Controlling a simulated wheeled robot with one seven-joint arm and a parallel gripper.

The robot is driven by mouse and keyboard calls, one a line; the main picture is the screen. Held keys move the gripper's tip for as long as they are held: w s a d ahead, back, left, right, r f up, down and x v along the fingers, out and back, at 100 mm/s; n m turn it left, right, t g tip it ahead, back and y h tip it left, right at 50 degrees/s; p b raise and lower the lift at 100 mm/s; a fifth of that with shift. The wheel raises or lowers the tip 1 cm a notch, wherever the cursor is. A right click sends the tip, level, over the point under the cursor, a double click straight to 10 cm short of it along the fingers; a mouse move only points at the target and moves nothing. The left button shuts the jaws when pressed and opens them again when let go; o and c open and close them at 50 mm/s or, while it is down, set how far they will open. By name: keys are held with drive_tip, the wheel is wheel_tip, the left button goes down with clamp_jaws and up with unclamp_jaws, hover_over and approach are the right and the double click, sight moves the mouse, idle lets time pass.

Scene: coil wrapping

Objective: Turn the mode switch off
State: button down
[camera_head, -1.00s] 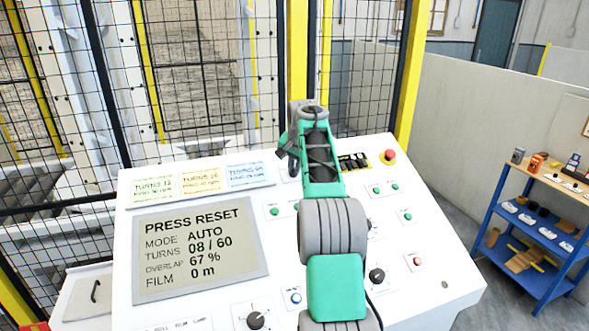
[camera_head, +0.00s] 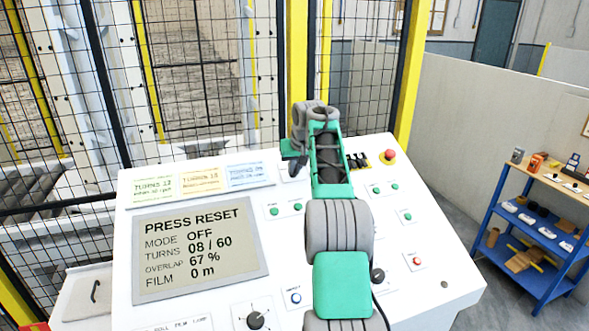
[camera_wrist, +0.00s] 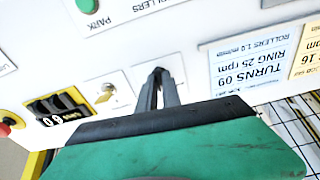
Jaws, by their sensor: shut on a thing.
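The white control panel (camera_head: 150,235) has a grey display (camera_head: 200,245) reading MODE OFF, with PRESS RESET above it. In the wrist view my gripper (camera_wrist: 158,76) has its narrow dark fingers together at a small plate (camera_wrist: 178,68) on the panel. The fingers are shut on the mode switch, whose knob they hide. In the head view my gripper (camera_head: 293,168) is at the panel's upper edge, right of the blue-lettered card, and my wrist hides part of it.
A small knob or key switch (camera_wrist: 106,92) and a black thumbwheel counter (camera_wrist: 57,106) sit beside the gripped plate. A red emergency stop (camera_head: 388,156) is at the upper right. Green buttons (camera_head: 274,211) lie below. A mesh fence (camera_head: 200,80) stands behind.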

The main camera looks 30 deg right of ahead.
drive_tip(key=shift+n, duration=0.5)
drive_tip(key=c, duration=1.5)
unclamp_jaws()
drive_tip(key=v, duration=0.8)
drive_tip(key=shift+f, duration=0.1)
